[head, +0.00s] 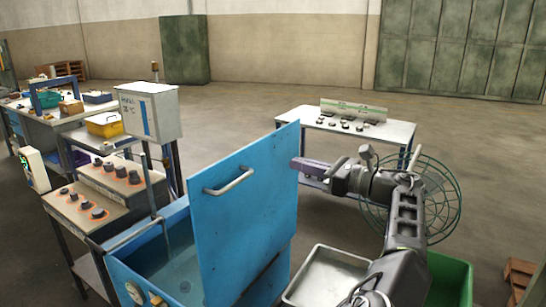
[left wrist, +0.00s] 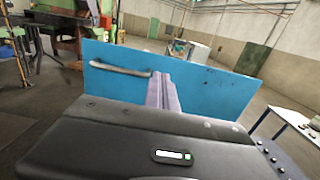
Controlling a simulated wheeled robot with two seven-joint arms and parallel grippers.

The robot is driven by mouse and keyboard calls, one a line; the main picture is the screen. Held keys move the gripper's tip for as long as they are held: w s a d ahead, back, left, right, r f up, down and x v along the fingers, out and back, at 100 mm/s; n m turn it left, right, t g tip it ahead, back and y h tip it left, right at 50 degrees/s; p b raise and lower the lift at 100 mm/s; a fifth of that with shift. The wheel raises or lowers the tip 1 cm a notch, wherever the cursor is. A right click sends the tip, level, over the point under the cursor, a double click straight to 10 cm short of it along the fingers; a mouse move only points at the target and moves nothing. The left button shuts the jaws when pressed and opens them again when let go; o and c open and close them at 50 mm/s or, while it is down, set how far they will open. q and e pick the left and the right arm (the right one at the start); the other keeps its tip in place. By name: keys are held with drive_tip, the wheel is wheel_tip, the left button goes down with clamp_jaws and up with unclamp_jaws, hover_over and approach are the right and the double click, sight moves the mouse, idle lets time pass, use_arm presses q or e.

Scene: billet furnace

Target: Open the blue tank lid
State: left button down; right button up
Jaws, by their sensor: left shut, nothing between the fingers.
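The blue tank lid (head: 240,222) stands raised, close to upright, above the blue tank (head: 120,284). The tank's inside shows, with liquid in it. The lid's metal handle (head: 229,181) is near its top edge. My left gripper (head: 295,163) is shut and empty, with its purple fingers at the lid's upper right edge. In the left wrist view the shut fingers (left wrist: 160,80) point at the lid (left wrist: 215,88), to the right of the handle (left wrist: 120,69). I cannot tell whether they touch the lid. My right gripper is not in view.
A control panel (head: 115,180) stands left of the tank, with a grey box (head: 150,110) behind it. A metal tray (head: 325,277) and a green bin (head: 450,280) are at the lower right. A white table (head: 390,130) stands behind my arm, near a round wire guard (head: 446,200).

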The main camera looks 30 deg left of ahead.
use_arm(q)
drive_tip(key=p, duration=0.1)
approach(245, 150)
drive_tip(key=a, duration=0.6)
drive_tip(key=shift+s+r, duration=0.1)
drive_tip(key=shift+s, duration=0.05)
drive_tip(key=shift+a, duration=0.4)
